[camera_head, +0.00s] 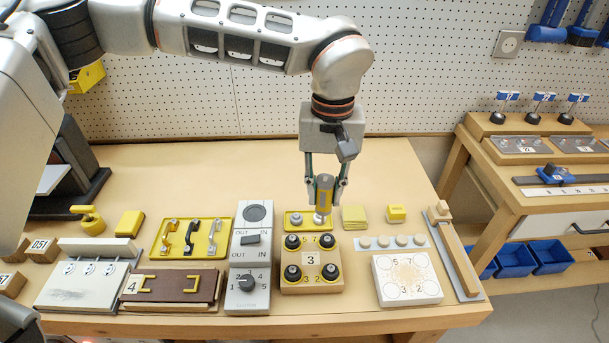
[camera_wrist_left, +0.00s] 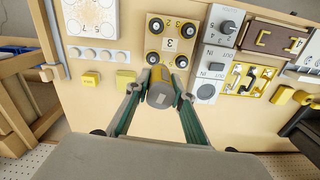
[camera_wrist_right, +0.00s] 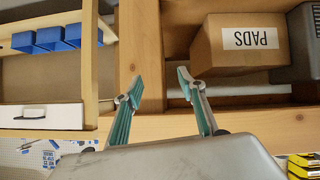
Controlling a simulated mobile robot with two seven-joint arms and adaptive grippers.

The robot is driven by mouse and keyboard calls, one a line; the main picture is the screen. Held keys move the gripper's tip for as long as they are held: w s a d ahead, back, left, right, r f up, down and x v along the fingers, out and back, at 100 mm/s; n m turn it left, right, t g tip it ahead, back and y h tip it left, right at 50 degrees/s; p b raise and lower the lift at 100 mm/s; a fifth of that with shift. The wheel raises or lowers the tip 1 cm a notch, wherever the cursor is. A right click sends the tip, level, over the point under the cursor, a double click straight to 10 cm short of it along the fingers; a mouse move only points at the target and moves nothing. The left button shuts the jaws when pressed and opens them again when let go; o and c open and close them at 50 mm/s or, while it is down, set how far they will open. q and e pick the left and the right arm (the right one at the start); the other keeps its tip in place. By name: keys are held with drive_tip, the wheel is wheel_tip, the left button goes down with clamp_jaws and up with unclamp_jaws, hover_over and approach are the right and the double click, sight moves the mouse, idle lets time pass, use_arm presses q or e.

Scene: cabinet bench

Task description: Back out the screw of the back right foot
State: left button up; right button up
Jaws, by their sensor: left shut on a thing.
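My left gripper (camera_head: 325,190) is shut on a yellow-and-grey cylindrical driver (camera_wrist_left: 160,88), held upright just behind the block. The driver's lower end is over or in the small yellow tray (camera_head: 293,219); whether it touches is unclear. The foot's screw is too small to make out. My right gripper (camera_wrist_right: 165,88) is open and empty, seen only in its own wrist view.
A grey switch box (camera_head: 249,260) stands left of the block. A white numbered pad (camera_head: 407,279) and a strip of round buttons (camera_head: 393,242) lie to the right. Yellow pads sit behind. A cardboard box marked PADS (camera_wrist_right: 240,45) is near my right gripper.

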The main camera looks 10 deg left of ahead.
use_arm(q)
drive_tip(key=shift+m, duration=0.8)
drive_tip(key=shift+w+d+f+b, duration=0.2)
drive_tip(key=shift+f+b, duration=0.3)
drive_tip(key=shift+f, duration=0.5)
drive_tip(key=shift+w+d+f+b, duration=0.25)
drive_tip(key=shift+f+b, duration=0.3)
drive_tip(key=shift+f, duration=0.45)
drive_tip(key=shift+w+d+f+b, duration=0.2)
drive_tip(key=shift+f+b, duration=0.3)
drive_tip(key=shift+f, duration=0.5)
use_arm(e)
drive_tip(key=shift+g, duration=0.4)
drive_tip(key=shift+s+f, duration=0.2)
drive_tip(key=shift+f, duration=0.65)
drive_tip(key=shift+s+f, duration=0.2)
drive_tip(key=shift+f, duration=0.6)
drive_tip(key=shift+s+f, duration=0.2)
drive_tip(key=shift+f, duration=0.65)
use_arm(q)
drive_tip(key=shift+p, duration=0.5)
use_arm(e)
drive_tip(key=shift+w+r, duration=0.2)
drive_tip(key=shift+r, duration=0.45)
